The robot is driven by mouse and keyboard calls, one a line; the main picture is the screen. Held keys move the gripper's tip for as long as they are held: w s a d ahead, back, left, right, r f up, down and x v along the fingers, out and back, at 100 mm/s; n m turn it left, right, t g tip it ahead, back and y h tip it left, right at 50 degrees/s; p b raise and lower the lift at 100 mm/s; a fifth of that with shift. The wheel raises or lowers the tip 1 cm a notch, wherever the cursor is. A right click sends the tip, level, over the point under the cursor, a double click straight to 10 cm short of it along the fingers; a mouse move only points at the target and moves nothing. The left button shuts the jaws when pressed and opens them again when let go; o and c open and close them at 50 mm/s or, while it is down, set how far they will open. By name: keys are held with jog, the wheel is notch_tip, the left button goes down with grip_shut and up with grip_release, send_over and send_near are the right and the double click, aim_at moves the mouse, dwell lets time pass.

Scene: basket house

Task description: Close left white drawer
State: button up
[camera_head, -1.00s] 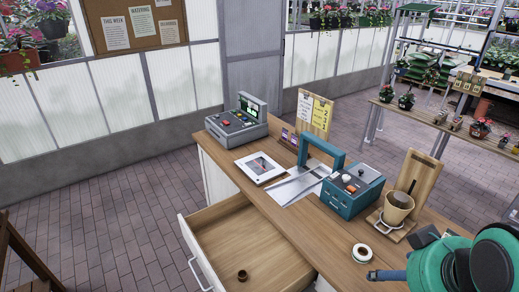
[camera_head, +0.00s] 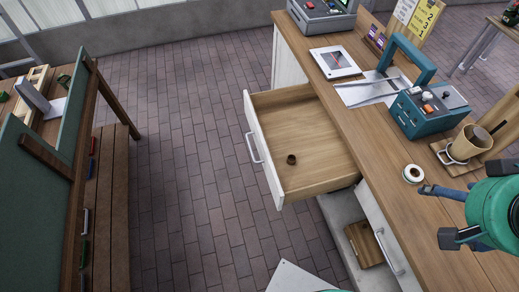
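The white drawer (camera_head: 262,150) is pulled out from the left side of the wooden counter (camera_head: 345,90). Its white front with a metal handle (camera_head: 254,147) faces left. A small brown round pot (camera_head: 291,159) lies on its wooden bottom. A second white drawer front (camera_head: 380,228) with a handle shows lower right, by an opening that holds a wooden object. My arm, green and dark, is at the right edge over the counter.
A wooden bench with a green board (camera_head: 45,190) stands left. Brick floor between is clear.

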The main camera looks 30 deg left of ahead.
jog(key=shift+r, duration=0.3)
jog(key=c, duration=0.8)
notch_tip(320, 180, up, 4)
jog(key=shift+r, duration=0.1)
grip_shut()
jog(key=w+a+r+n+h+b, duration=0.1)
jog(key=w+a+n+h, duration=0.2)
jog(key=w, duration=0.6)
jog(key=w+a+r+n+h+b, duration=0.1)
jog(key=w+a+n+h, duration=0.15)
jog(key=w+a, duration=0.5)
jog(key=w+a+n+t, duration=0.2)
jog(key=w+a, duration=0.3)
jog(key=a, duration=0.3)
jog(key=w+a+n+t, duration=0.25)
jog(key=w+a, duration=0.25)
jog(key=a, duration=0.4)
jog(key=a+n+t+y+b, duration=0.15)
jog(key=a+n+t, duration=0.3)
jog(key=a, duration=1.75)
jog(key=s+a+f+n+t+y, duration=0.15)
jog(key=s+a, duration=0.25)
jog(key=a, duration=0.6)
jog(key=s+a+n+t+y, duration=0.25)
jog(key=s+a, duration=0.25)
jog(key=a, duration=0.5)
notch_tip(320, 180, down, 59)
jog(key=shift+r+g+b, duration=0.2)
jog(key=shift+g+b, duration=0.1)
jog(key=shift+b, duration=0.05)
